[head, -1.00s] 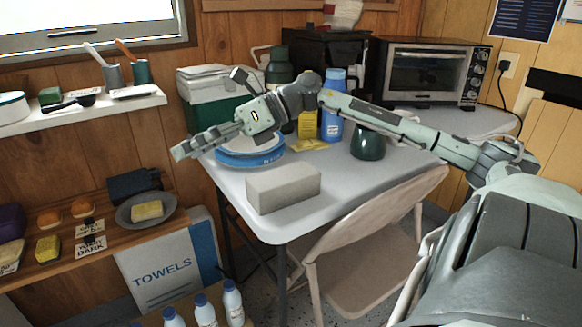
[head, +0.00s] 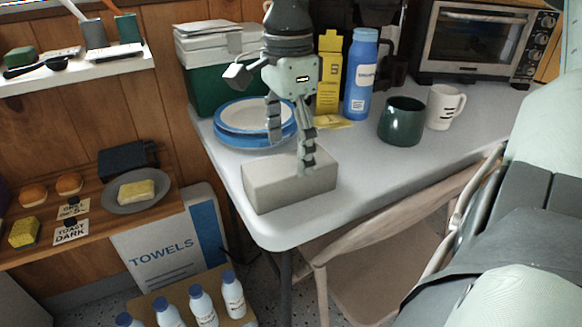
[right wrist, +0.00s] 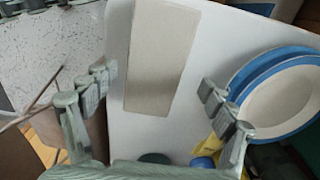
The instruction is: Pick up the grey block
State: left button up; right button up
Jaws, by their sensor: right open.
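The grey block (head: 290,188) lies flat on the near left corner of the white table, and it also shows in the right wrist view (right wrist: 160,60). My right gripper (head: 290,142) points down over the block with its fingers spread and nothing held. In the right wrist view, its fingertips (right wrist: 158,84) stand apart on either side of the block's outline, with gaps to both long sides. In the head view one finger overlaps the block's top; exact height above it is hard to tell. My left gripper is not in view.
A stack of blue-rimmed plates (head: 240,135) sits just behind the block. A yellow carton (head: 329,72), blue bottle (head: 361,75), green cup (head: 402,121) and white mug (head: 443,106) stand farther back. A folding chair (head: 400,225) is at the table's front edge. The tabletop right of the block is clear.

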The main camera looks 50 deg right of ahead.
jog(key=f, duration=0.4)
jog(key=shift+s+a+f, duration=0.2)
jog(key=shift+s+f, duration=0.15)
jog(key=shift+f, duration=0.25)
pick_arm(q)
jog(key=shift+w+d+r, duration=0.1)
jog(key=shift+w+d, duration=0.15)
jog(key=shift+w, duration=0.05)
pick_arm(e)
jog(key=shift+c, duration=0.3)
jog(key=shift+w+r, duration=0.1)
grip_shut()
jog(key=shift+r, duration=0.1)
notch_tip(320, 180, up, 11)
jog(key=shift+r+p, duration=0.1)
jog(key=shift+p, duration=0.45)
notch_tip(320, 180, up, 15)
jog(key=p, duration=0.2)
send_over(289, 163)
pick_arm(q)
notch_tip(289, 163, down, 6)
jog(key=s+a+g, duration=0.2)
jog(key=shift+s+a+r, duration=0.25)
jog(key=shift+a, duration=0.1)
pick_arm(e)
jog(key=shift+r, duration=0.8)
